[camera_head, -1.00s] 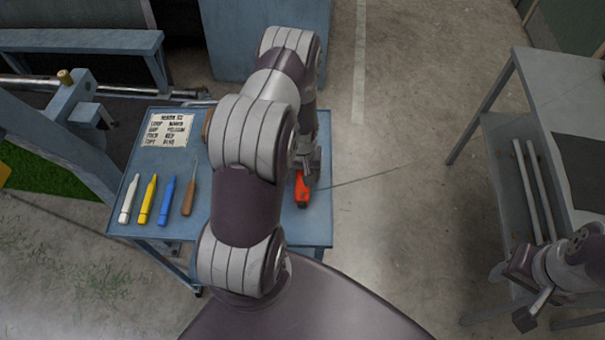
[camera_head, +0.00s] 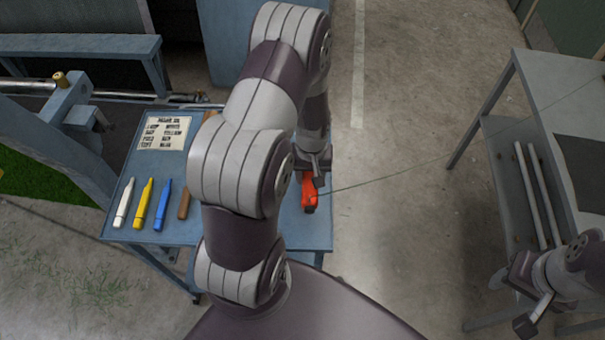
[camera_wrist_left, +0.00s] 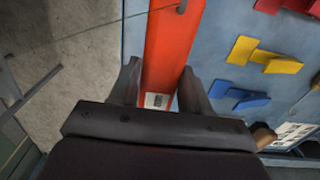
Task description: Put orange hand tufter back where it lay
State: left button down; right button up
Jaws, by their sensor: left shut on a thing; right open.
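The orange hand tufter (camera_head: 310,192) is at the right side of the blue cart top (camera_head: 284,226), with a thin green strand running from it to the right. My left gripper (camera_head: 313,170) is shut on it. In the left wrist view the tufter (camera_wrist_left: 168,45) passes between the two fingers (camera_wrist_left: 161,78) of my left gripper, above or beside the blue surface; I cannot tell whether it touches. My left arm hides the middle of the cart top. My right gripper (camera_head: 509,300) is open and empty at the lower right, near the grey bench.
White (camera_head: 123,203), yellow (camera_head: 143,204) and blue (camera_head: 163,204) tools and a brown handle (camera_head: 184,204) lie at the cart's left, below a lettered card (camera_head: 164,133). Yellow (camera_wrist_left: 262,54) and blue (camera_wrist_left: 238,94) pieces lie near the tufter. A grey bench (camera_head: 545,75) stands right.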

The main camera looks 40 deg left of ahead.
pick_arm(q)
jog(key=s+d+r+b, duration=0.1)
jog(key=s+d+r, duration=0.25)
jog(key=d, duration=0.25)
jog(key=w+d+b, duration=0.2)
jog(key=w+b, duration=0.2)
jog(key=w, duration=0.4)
jog(key=s+a+f+p, duration=0.1)
jog(key=a, duration=0.2)
jog(key=a+f, duration=0.2)
jog(key=a, duration=0.2)
jog(key=s+a+f+p, duration=0.1)
jog(key=a+f, duration=0.1)
jog(key=a, duration=0.2)
jog(key=shift+s+a+f+p, duration=0.15)
jog(key=shift+s+a+p, duration=0.05)
jog(key=shift+s+p, duration=0.15)
notch_tip(320, 180, down, 4)
jog(key=shift+s+a+f+p, duration=0.1)
jog(key=shift+a+p, duration=0.05)
jog(key=shift+p, duration=0.4)
jog(key=shift+a+f, duration=0.1)
jog(key=shift+f, duration=0.25)
jog(key=c, duration=0.5)
grip_release()
